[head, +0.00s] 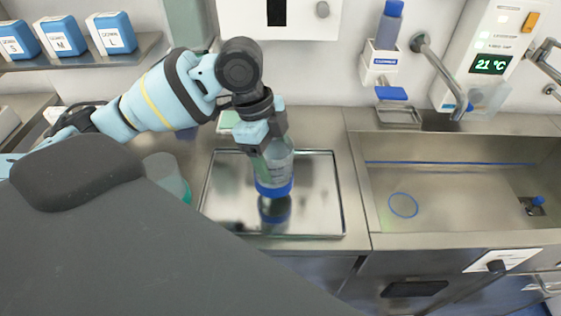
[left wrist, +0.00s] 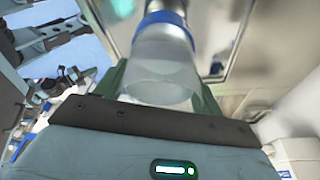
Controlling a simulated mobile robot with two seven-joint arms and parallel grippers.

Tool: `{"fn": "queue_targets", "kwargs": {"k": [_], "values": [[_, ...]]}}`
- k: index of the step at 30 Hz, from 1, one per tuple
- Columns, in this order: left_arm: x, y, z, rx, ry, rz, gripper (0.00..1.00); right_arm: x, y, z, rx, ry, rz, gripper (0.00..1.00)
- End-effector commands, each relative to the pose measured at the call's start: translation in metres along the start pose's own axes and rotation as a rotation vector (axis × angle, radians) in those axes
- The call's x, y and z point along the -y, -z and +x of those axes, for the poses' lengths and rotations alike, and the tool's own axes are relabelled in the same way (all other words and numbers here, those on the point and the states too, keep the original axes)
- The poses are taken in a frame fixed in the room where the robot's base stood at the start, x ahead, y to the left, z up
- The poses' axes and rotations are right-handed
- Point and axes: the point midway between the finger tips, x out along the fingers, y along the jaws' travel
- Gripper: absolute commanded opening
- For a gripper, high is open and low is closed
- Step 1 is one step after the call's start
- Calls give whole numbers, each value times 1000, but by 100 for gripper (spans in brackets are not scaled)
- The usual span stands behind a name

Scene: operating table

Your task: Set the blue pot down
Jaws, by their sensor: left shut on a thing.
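The blue pot (head: 274,180) is a clear container with a blue band at its lower end. My left gripper (head: 270,143) is shut on its upper part and holds it roughly upright over the shiny metal tray (head: 230,220). The pot's reflection shows in the tray just below it; I cannot tell whether its base touches the tray. In the left wrist view, the clear body of the pot (left wrist: 165,62) is between the green fingers, with the blue band beyond. My right gripper is not in view.
A steel sink (head: 460,195) with a blue ring (head: 403,205) in it lies to the right. A clear vessel (head: 166,175) stands left of the tray, partly hidden by a dark grey shape in front. A wall dispenser (head: 385,45) is behind. The tray's right part is clear.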

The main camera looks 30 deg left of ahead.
Motion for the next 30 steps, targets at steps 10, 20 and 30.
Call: {"fn": "queue_targets", "kwargs": {"k": [10,20,30], "values": [[3,-4,-1,0,2,-1,41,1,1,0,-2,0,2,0],[8,-15,13,1,0,-1,41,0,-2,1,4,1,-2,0],[8,-20,32,0,4,1,41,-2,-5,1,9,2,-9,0]]}}
